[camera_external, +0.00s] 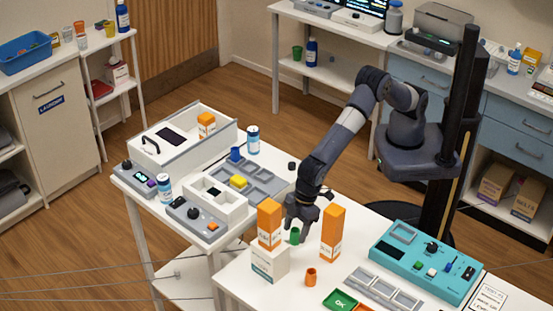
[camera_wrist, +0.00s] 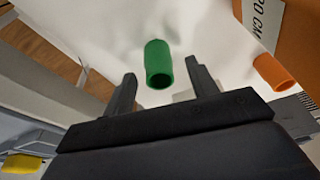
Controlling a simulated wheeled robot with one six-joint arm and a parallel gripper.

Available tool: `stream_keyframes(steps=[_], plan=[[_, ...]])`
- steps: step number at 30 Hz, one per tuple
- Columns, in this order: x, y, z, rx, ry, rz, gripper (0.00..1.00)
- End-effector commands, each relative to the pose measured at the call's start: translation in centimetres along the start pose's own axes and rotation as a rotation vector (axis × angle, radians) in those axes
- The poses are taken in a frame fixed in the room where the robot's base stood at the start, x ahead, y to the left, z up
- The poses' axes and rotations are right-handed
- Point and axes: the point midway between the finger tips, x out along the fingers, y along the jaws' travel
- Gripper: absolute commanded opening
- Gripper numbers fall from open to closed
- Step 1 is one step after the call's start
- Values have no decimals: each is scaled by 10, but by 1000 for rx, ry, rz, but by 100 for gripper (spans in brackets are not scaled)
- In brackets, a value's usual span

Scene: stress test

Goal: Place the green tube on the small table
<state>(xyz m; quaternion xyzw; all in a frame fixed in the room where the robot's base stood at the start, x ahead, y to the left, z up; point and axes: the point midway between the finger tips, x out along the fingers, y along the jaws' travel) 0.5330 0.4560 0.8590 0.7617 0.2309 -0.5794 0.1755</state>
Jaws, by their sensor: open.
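The green tube (camera_external: 295,236) stands on the white table nearest the camera, between two orange boxes. In the wrist view the green tube (camera_wrist: 158,64) shows ahead of my gripper, roughly between its two fingers. My gripper (camera_external: 301,222) is just above and behind the tube in the external view. In the wrist view my gripper (camera_wrist: 162,85) is open, with a finger on each side and nothing held. I cannot tell which table is meant by the small table; a second white table (camera_external: 215,250) stands to the left, carrying trays and devices.
One orange box (camera_external: 269,223) stands on a white box (camera_external: 268,265) left of the tube; another orange box (camera_external: 333,232) stands right. An orange tube (camera_external: 310,277) is in front and shows in the wrist view (camera_wrist: 273,72). A teal panel (camera_external: 425,262) lies right.

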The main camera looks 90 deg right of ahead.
Motion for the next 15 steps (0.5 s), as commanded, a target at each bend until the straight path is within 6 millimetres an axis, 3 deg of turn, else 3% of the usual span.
stream_keyframes(steps=[6,15], plan=[[23,0,0,0,-1,0,55],[26,0,0,0,1,0,54]])
